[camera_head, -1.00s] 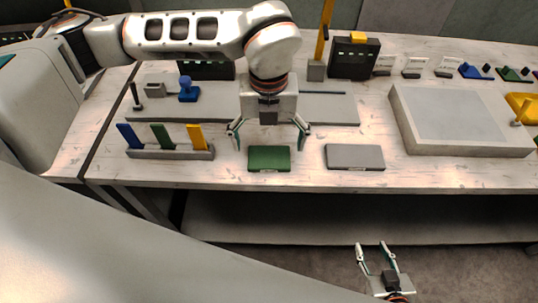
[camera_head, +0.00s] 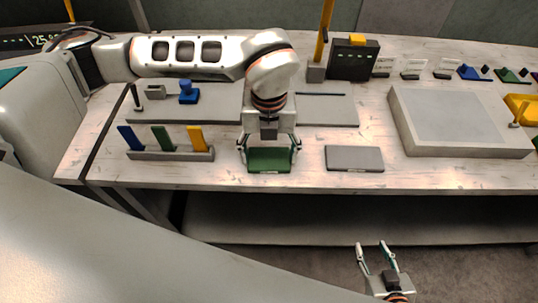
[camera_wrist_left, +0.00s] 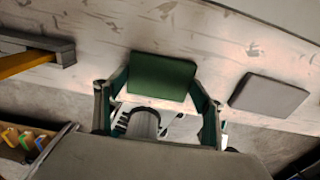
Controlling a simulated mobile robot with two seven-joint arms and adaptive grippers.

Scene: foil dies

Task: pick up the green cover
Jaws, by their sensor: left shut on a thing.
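The green cover (camera_head: 269,160) is a flat rectangular block near the front edge of the table, left of a grey one. It also shows in the left wrist view (camera_wrist_left: 162,77). My left gripper (camera_head: 269,151) points down over it, with one finger at each short side, shut on the cover. In the left wrist view the fingers (camera_wrist_left: 160,92) flank the cover's left and right ends. The cover appears at or very near table height; I cannot tell if it is lifted. My right gripper (camera_head: 374,248) is low in front of the table, fingers apart, empty.
A grey block (camera_head: 354,158) lies just right of the green cover. A rack (camera_head: 170,154) with blue, green and yellow pieces stands to the left. A large pale tray (camera_head: 398,130) is at the right. A grey plate (camera_head: 329,108) lies behind my left gripper.

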